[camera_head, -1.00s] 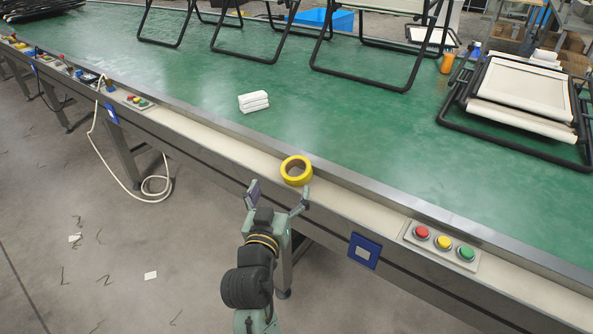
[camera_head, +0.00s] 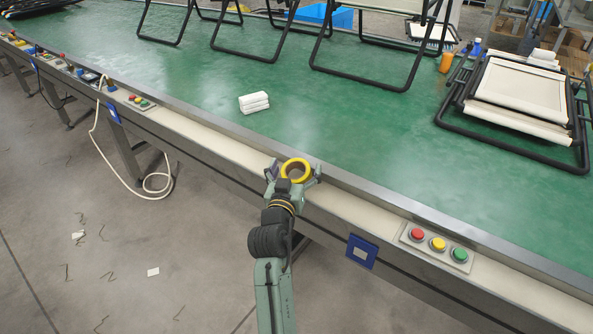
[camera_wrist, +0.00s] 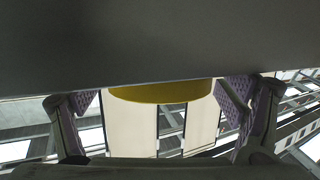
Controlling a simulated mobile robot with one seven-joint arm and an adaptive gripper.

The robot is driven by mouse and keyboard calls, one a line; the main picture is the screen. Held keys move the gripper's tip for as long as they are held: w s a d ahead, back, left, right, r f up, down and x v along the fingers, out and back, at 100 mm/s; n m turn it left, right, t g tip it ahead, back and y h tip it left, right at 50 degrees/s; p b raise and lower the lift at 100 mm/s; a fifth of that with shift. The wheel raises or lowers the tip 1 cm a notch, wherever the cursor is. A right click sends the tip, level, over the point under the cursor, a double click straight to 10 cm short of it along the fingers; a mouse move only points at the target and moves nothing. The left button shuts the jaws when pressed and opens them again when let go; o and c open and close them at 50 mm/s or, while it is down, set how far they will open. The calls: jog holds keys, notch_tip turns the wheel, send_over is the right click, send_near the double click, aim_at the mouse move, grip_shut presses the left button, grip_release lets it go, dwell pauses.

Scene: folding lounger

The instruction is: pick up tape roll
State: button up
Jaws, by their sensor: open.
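The yellow tape roll (camera_head: 306,174) lies flat on the pale side ledge of the conveyor in the head view. My gripper (camera_head: 296,172) is open, with one finger on the left of the roll and the other on its right. In the wrist view the roll's yellow side (camera_wrist: 160,93) shows between the two purple-padded fingers of my gripper (camera_wrist: 166,105), with gaps on both sides. A dark surface hides the upper part of the wrist view. I cannot tell whether either finger touches the roll.
The pale ledge (camera_head: 350,211) runs along the green conveyor (camera_head: 340,130), with a raised metal rail (camera_head: 400,208) behind the roll. A panel of red, yellow and green buttons (camera_head: 437,244) sits to the right. A white folded stack (camera_head: 254,102) lies on the conveyor.

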jog(key=c, duration=1.4)
jog(key=shift+o, duration=0.2)
jog(key=shift+r, duration=0.1)
